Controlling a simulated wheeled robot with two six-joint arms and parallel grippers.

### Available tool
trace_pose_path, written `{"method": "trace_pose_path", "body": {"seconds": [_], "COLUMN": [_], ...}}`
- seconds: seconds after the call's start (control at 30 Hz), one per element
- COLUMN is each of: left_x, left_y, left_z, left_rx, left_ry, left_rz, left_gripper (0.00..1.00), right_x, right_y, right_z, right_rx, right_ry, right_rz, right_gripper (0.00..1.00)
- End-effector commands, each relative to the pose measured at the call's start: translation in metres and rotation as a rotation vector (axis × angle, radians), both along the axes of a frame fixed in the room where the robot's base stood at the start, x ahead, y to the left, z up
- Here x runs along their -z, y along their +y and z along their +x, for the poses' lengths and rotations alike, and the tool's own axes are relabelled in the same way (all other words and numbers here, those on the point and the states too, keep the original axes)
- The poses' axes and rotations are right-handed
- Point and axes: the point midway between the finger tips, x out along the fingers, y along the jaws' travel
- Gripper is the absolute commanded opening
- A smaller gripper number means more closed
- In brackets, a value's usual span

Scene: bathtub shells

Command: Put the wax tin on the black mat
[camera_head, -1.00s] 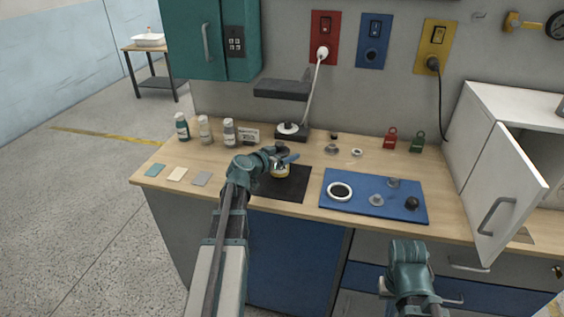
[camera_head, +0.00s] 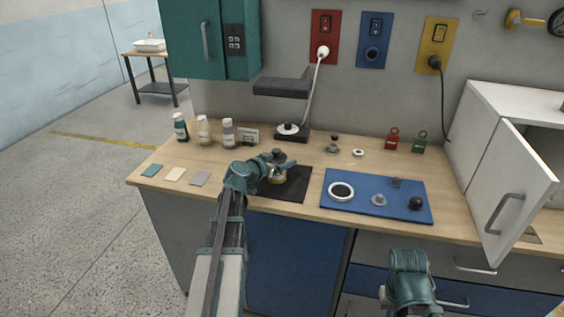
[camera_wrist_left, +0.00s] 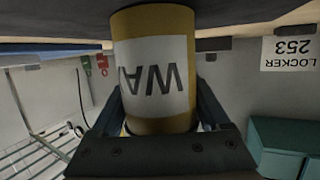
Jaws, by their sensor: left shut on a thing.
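The wax tin (camera_head: 277,179) is a yellow can with a white label, seen over the black mat (camera_head: 295,190) on the bench. My left gripper (camera_head: 279,167) is shut on it. In the left wrist view the tin (camera_wrist_left: 155,75) stands between the fingers, its "WA" lettering upside down. Its base is at or very near the dark surface along the top of that view; I cannot tell whether it touches. My right arm shows at the bottom right of the head view, its jaw state unclear.
A blue mat (camera_head: 350,206) with a ring and small parts lies to the right. Several bottles (camera_head: 228,133) stand at the back left, near a lamp-like stand (camera_head: 291,132). Coloured tiles (camera_head: 175,174) lie at the left. A white cabinet's open door (camera_head: 511,190) juts out at the right.

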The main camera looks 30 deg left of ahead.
Motion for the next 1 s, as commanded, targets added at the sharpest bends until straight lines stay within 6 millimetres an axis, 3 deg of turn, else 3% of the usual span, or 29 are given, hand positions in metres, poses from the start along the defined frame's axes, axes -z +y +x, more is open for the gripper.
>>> {"method": "trace_pose_path", "body": {"seconds": [0.07, 0.1, 0.17, 0.5, 1.0], "left_x": [0.004, 0.002, 0.002, -0.004, -0.031], "left_y": [0.0, 0.0, 0.0, 0.0, 0.013], "left_z": [0.0, 0.0, 0.0, 0.0, -0.09], "left_rx": [0.0, 0.0, 0.0, 0.0, -0.002], "left_ry": [-0.001, 0.0, 0.0, 0.0, 0.0], "left_rz": [-0.001, 0.0, 0.0, 0.0, 0.0], "left_gripper": [0.0, 0.86, 0.97, 1.0, 1.0], "right_x": [0.004, 0.002, 0.002, -0.004, -0.031], "right_y": [0.0, 0.0, 0.0, 0.0, 0.0], "right_z": [0.0, 0.0, 0.0, 0.0, 0.0], "right_rx": [0.0, 0.0, 0.0, 0.0, 0.0], "right_ry": [0.0, 0.0, 0.0, 0.0, 0.0], "right_rz": [0.0, 0.0, 0.0, 0.0, 0.0], "right_gripper": [0.0, 0.0, 0.0, 0.0, 0.0]}}
